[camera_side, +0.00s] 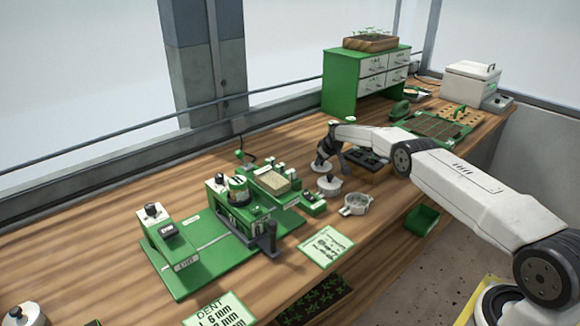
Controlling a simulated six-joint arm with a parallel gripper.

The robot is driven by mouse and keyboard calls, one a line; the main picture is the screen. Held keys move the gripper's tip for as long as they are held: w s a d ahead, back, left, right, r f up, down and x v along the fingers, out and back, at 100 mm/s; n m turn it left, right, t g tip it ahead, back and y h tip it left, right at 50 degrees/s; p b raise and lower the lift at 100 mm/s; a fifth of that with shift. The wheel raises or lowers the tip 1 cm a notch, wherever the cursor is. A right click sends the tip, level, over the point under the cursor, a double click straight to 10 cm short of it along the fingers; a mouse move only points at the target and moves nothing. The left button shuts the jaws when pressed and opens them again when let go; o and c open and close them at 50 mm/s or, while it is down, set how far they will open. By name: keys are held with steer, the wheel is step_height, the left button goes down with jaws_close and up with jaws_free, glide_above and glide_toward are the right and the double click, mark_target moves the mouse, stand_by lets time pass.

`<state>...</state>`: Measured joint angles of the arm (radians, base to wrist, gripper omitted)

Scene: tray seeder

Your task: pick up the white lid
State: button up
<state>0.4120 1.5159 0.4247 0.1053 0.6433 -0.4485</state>
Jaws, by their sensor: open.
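My gripper (324,161) is at the end of the arm, near the middle of the bench, pointing down. It is open and small in this view; its fingers are hard to make out. A small white round piece (321,168) lies right at or under the fingertips, and I cannot tell whether they touch it. A second white round piece with a raised knob (329,185), which looks like a lid, sits on the wood just in front of it. I cannot tell which of the two is the white lid. An open pale round cup (356,204) stands to the right, in front.
The green seeder machine (245,215) stands left of my gripper. A dark tray (366,158) lies behind, partly under my arm. A printed card (326,247) lies near the front edge. A green bin (422,220) is beyond the edge.

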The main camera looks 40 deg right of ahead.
stand_by(0.6)
jaws_close()
step_height(320, 180, up, 10)
stand_by(0.9)
steer(key=shift+s, duration=0.15)
stand_by(0.5)
steer(key=n+y, duration=0.5)
steer(key=n, duration=0.3)
glide_toward(327, 169)
steer(key=s+a+r, duration=0.4)
steer(key=s+a, duration=0.1)
steer(key=s+a+n+g+y, duration=0.2)
steer(key=s+a+n, duration=0.3)
steer(key=s, duration=0.4)
steer(key=shift+s+r+n+g, duration=0.35)
steer(key=shift+r+n+g, duration=0.05)
steer(key=shift+n, duration=0.1)
